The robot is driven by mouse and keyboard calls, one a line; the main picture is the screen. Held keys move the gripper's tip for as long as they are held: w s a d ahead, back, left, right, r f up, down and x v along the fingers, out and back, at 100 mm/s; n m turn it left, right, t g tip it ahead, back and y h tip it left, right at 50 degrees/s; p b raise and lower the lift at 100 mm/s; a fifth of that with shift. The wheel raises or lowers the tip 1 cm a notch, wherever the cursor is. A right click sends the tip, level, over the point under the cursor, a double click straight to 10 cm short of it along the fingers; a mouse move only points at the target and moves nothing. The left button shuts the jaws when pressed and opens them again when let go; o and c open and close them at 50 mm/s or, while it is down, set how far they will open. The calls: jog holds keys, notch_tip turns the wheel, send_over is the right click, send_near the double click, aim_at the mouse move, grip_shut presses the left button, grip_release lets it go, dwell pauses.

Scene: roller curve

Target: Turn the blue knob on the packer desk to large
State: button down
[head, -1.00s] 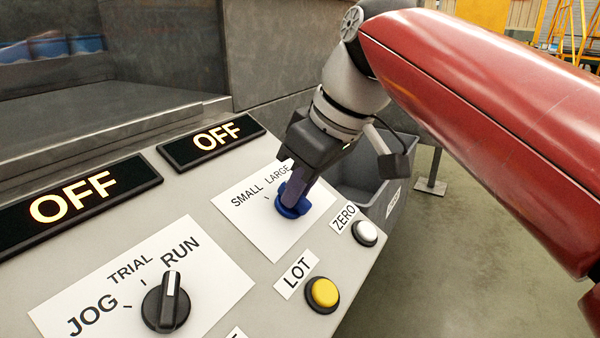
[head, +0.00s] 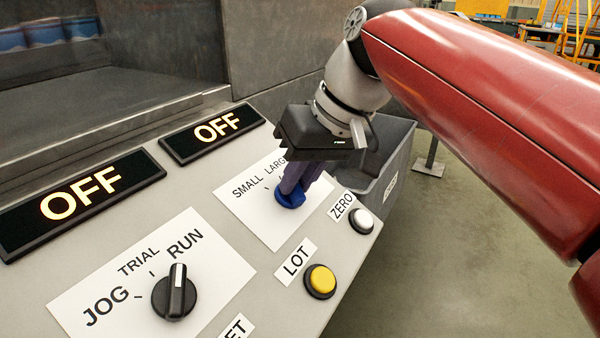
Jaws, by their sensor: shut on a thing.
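The blue knob (head: 291,199) sits on a white plate (head: 238,207) marked SMALL and LARGE on the sloping packer desk (head: 213,262). My gripper (head: 292,190) points down onto the knob, with its fingers shut on it. The fingers and gripper body hide the knob's top and part of the LARGE label. I cannot tell which mark the knob's pointer faces.
A black JOG/TRIAL/RUN knob (head: 174,293) is at the front left. A yellow LOT button (head: 320,281) and a white ZERO button (head: 360,221) lie close to my gripper on the right. Two OFF displays (head: 213,132) stand behind. A grey bin (head: 392,160) is beyond the desk.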

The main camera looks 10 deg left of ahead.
jog(key=c, duration=1.4)
grip_release()
jog(key=shift+r, duration=0.1)
jog(key=p+v, duration=0.1)
jog(key=v, duration=0.6)
jog(key=shift+d+r, duration=0.15)
jog(key=shift+r, duration=0.15)
jog(key=shift+s, duration=0.1)
jog(key=s+d+f+m+t+h, duration=0.2)
jog(key=s+d+f+m, duration=0.1)
jog(key=d+f, duration=0.6)
jog(key=s+d+f+m+t+h, duration=0.2)
jog(key=d+f, duration=0.8)
jog(key=f, duration=0.5)
jog(key=s+m+h, duration=0.1)
jog(key=s+m, duration=0.1)
jog(key=s, duration=0.1)
jog(key=shift+f, duration=0.3)
